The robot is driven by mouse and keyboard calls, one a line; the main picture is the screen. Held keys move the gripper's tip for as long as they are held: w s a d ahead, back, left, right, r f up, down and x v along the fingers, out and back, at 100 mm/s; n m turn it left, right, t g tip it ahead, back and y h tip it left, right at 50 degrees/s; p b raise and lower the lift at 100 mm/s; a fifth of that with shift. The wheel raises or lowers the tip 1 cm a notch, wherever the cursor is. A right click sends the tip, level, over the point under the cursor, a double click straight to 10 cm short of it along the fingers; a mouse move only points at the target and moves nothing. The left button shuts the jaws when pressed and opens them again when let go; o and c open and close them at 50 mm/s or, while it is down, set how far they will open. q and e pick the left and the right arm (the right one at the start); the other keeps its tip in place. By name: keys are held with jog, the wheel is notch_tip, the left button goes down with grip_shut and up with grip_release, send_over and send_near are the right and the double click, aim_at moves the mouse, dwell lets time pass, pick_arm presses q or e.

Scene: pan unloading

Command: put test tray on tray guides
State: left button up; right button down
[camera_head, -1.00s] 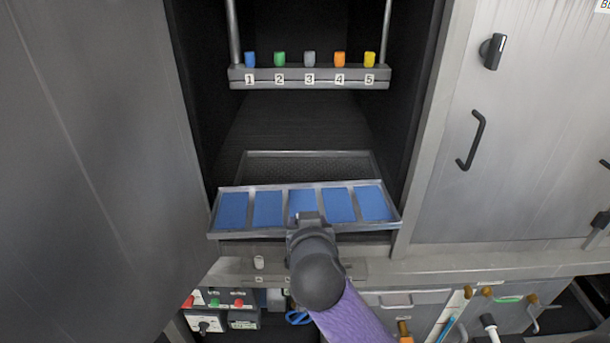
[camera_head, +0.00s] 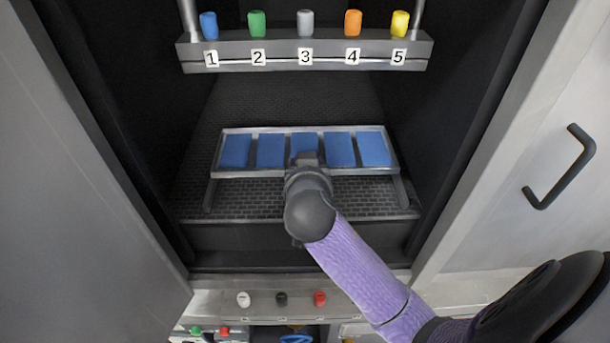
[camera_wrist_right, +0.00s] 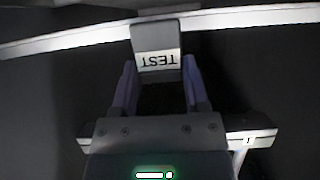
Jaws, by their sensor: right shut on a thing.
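The test tray (camera_head: 268,174) is a shallow metal tray with several blue panels, inside the dark cabinet. My right gripper (camera_head: 307,160) is shut on the middle of its front edge. In the right wrist view, my right gripper (camera_wrist_right: 161,84) has its fingers either side of a grey tab (camera_wrist_right: 155,38) labelled TEST. The tray guides seem to be the metal bars (camera_head: 210,192) showing below the tray's left and right ends. The tray looks roughly level over them; I cannot tell whether it touches them. My left gripper is not in view.
A metal bar (camera_head: 270,48) with numbered coloured knobs hangs above and in front of the tray. Cabinet side walls (camera_head: 105,110) stand left and right with some room beside the tray. A textured floor (camera_head: 270,205) lies beneath. A panel with knobs (camera_head: 281,299) is below the opening.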

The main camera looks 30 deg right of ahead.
notch_tip(320, 180, down, 6)
jog(key=shift+s+r+b, duration=0.1)
jog(key=shift+b, duration=1.05)
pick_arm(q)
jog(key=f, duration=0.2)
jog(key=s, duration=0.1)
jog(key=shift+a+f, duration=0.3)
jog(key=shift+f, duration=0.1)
pick_arm(e)
jog(key=shift+f, duration=0.25)
jog(key=shift+f, duration=0.15)
jog(key=shift+c, duration=0.4)
grip_release()
jog(key=shift+a+r, duration=0.1)
jog(key=shift+r, duration=0.15)
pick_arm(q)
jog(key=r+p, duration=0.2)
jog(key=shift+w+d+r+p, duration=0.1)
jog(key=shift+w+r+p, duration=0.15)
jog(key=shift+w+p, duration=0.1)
pick_arm(e)
jog(key=v, duration=1.2)
jog(key=shift+f, duration=0.15)
